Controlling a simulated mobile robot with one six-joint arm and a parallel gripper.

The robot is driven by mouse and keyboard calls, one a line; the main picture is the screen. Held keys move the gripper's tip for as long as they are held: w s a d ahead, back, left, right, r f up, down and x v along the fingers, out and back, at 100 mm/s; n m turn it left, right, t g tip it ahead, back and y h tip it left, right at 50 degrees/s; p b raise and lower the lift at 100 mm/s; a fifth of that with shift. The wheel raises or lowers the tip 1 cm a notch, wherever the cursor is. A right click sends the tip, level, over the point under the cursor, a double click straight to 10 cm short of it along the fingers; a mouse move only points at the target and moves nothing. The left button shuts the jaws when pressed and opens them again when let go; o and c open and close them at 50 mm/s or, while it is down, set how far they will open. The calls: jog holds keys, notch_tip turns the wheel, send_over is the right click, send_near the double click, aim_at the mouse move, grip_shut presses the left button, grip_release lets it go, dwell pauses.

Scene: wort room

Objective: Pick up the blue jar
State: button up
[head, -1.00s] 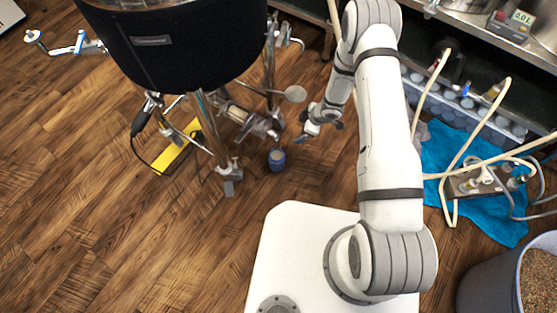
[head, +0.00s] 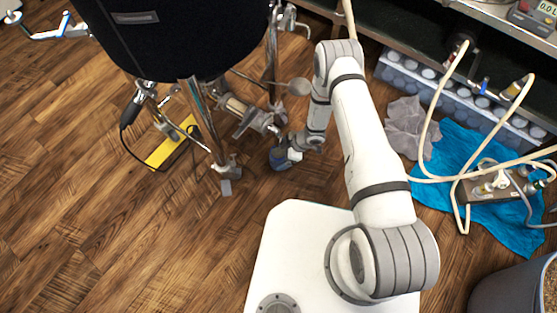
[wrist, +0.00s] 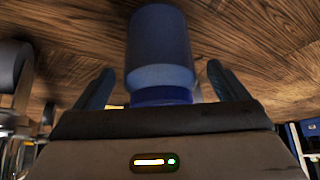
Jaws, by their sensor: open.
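The blue jar (wrist: 158,50) stands on the wooden floor and fills the upper middle of the wrist view. Its body is blue with a paler band. In the head view the jar (head: 279,157) shows only in part, with my gripper (head: 290,153) right at it. In the wrist view my gripper (wrist: 160,88) is open, with one dark finger on each side of the jar. A gap shows between the jar and each finger. The jar's far side is hidden.
A large black vessel (head: 180,35) on metal legs stands just left of the jar, with pipe fittings (head: 250,118) close by. A yellow bar (head: 170,143) lies on the floor. A blue cloth (head: 450,160) and hoses lie to the right. The floor at lower left is clear.

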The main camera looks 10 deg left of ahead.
jog(key=shift+a, duration=0.1)
jog(key=c, duration=1.3)
